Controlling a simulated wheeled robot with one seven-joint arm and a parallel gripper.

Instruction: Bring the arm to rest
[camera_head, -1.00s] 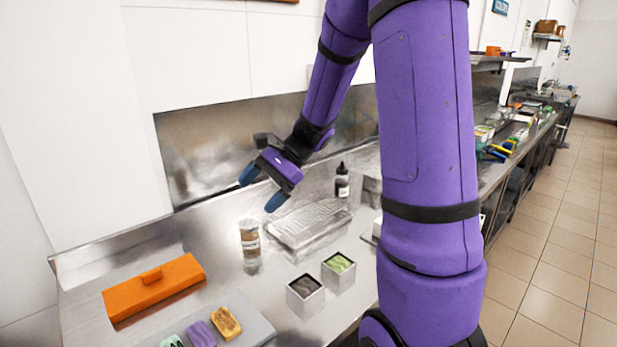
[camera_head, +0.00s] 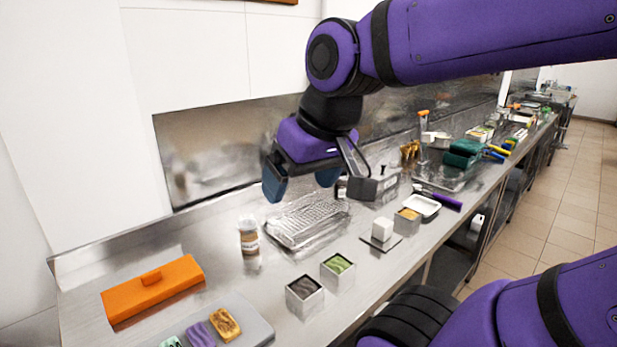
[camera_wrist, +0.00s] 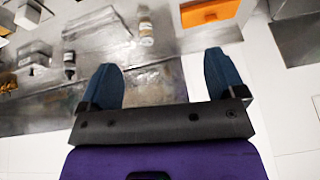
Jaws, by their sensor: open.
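My gripper (camera_head: 300,182) is open and empty, its two blue fingers apart and pointing down above the steel counter, near the back panel. In the head view it hangs above the back of a clear ribbed tray (camera_head: 308,222). In the wrist view the two fingers (camera_wrist: 163,82) show spread with nothing between them. My purple arm crosses the upper right of the head view, and another part of it fills the lower right corner.
A labelled jar (camera_head: 248,237) stands left of the tray. An orange lid (camera_head: 155,288) and a board with bars (camera_head: 252,318) lie at the front left. Two square tubs, dark (camera_head: 305,291) and green (camera_head: 338,270), stand in front. The wall (camera_head: 190,60) is behind.

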